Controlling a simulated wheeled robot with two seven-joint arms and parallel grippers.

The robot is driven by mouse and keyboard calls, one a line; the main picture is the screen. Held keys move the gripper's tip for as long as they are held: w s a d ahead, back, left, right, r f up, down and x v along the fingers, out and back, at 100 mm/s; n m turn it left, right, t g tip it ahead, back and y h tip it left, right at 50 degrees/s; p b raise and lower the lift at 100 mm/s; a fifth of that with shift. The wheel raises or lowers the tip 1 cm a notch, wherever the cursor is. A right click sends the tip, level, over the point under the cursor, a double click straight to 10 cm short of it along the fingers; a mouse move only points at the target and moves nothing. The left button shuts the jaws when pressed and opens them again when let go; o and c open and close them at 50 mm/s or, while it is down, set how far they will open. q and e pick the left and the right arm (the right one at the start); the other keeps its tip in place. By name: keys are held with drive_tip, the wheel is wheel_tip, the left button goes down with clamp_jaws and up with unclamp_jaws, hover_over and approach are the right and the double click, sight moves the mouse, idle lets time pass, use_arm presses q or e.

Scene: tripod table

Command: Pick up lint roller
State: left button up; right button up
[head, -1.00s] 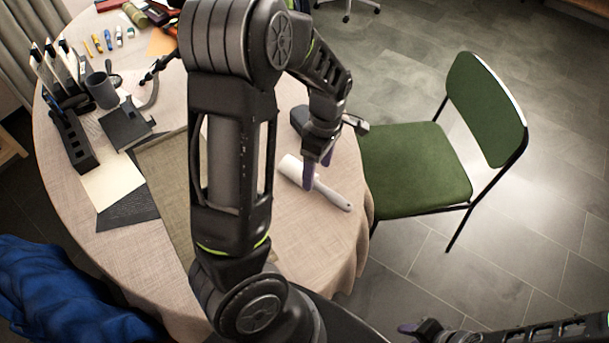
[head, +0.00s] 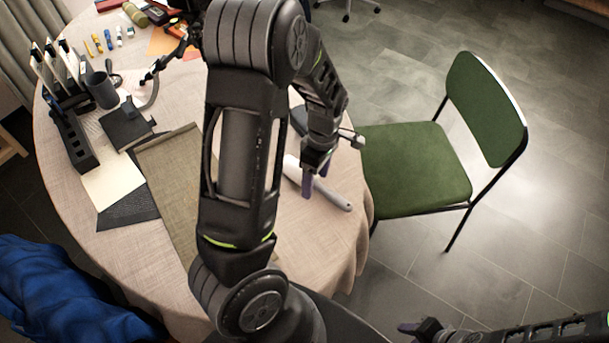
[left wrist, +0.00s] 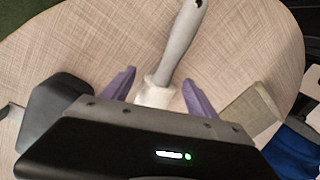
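The lint roller lies on the round table near its right edge, with a white roll and a grey handle (head: 333,195). In the left wrist view its handle (left wrist: 183,42) points away, and part of its white roll (left wrist: 155,94) shows between the fingers. My left gripper (head: 315,180) is over the roller in the head view and hides part of it. In the left wrist view its two purple fingers (left wrist: 160,88) are spread apart, one on each side of the roller, with gaps. My right gripper (head: 408,327) is at the bottom right, away from the table; its opening is unclear.
A dark object (head: 298,118) lies just behind the roller, partly hidden by my arm. An olive cloth (head: 172,165), a grey mug (head: 102,91) and a black holder (head: 75,140) are on the table's left. A green chair (head: 415,180) stands close to the right edge.

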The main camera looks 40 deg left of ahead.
sight(316, 180)
use_arm(q)
drive_tip(key=c, duration=1.4)
wheel_tip(316, 180, up, 10)
idle(0.4)
drive_tip(key=o, duration=1)
drive_tip(key=c, duration=0.7)
drive_tip(key=w+d+r+m, duration=0.1)
drive_tip(key=w+d+m, duration=0.3)
drive_tip(key=m, duration=0.2)
drive_tip(key=w+d+r+m+t+y, duration=0.1)
drive_tip(key=w+d+m, duration=0.4)
drive_tip(key=m, duration=0.2)
drive_tip(key=w+d+r+m+y, duration=0.1)
drive_tip(key=w+d+m, duration=0.3)
drive_tip(key=m, duration=0.3)
drive_tip(key=shift+w+d+r+t, duration=0.2)
drive_tip(key=shift+w+d+t, duration=0.1)
drive_tip(key=shift+d+t, duration=0.1)
